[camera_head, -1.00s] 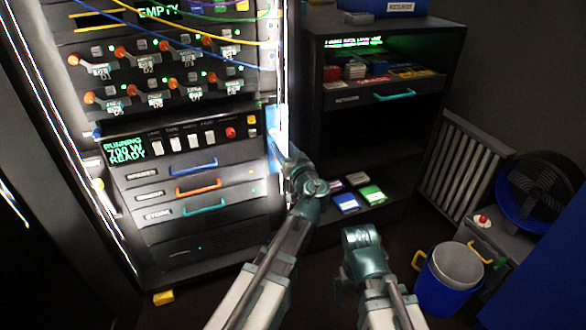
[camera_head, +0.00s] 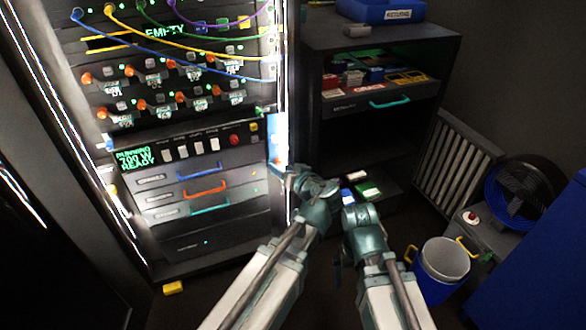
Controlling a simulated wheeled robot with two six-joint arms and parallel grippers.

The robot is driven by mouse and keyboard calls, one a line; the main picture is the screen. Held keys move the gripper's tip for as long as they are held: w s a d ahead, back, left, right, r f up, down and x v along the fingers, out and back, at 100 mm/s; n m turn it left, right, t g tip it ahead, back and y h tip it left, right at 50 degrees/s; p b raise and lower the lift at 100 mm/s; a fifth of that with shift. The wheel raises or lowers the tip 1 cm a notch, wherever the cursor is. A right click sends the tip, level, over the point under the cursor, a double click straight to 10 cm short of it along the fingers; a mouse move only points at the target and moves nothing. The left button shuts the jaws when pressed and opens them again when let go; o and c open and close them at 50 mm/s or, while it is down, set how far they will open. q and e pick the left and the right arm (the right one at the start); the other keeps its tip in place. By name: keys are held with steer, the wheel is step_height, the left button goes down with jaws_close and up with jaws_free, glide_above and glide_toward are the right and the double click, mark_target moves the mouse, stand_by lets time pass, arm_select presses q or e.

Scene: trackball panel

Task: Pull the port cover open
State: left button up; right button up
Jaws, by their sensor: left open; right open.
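I cannot single out a port cover with certainty. A pale blue, brightly lit panel (camera_head: 275,135) stands at the right edge of the tall equipment rack (camera_head: 190,245). My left gripper (camera_head: 286,173) is open near the lower end of this panel. Its fingers are small and partly lost in the glare, and I cannot tell whether they touch the panel. My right arm stands to the right of the left one, with its end low in front of the shelf cabinet. Its gripper fingers are hidden behind the wrist.
The rack holds drawers with blue (camera_head: 198,172), orange (camera_head: 205,190) and teal (camera_head: 210,207) handles, and cables hang above. A dark shelf cabinet (camera_head: 370,125) stands behind my arms. A blue bucket (camera_head: 440,285) and a fan (camera_head: 520,190) are at the right.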

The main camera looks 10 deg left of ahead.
arm_select(q)
steer(key=s+d+r+m+g+h+p, duration=0.2)
steer(key=s+p, duration=0.4)
steer(key=p, duration=0.3)
steer(key=s+d+r+m+g+h+p, duration=0.2)
steer(key=s+r+g+p, duration=0.3)
steer(key=p, duration=0.4)
steer(key=shift+s+d+r+h, duration=0.2)
steer(key=shift+s+d+h, duration=0.4)
steer(key=shift+s+d, duration=0.2)
steer(key=shift+w, duration=0.1)
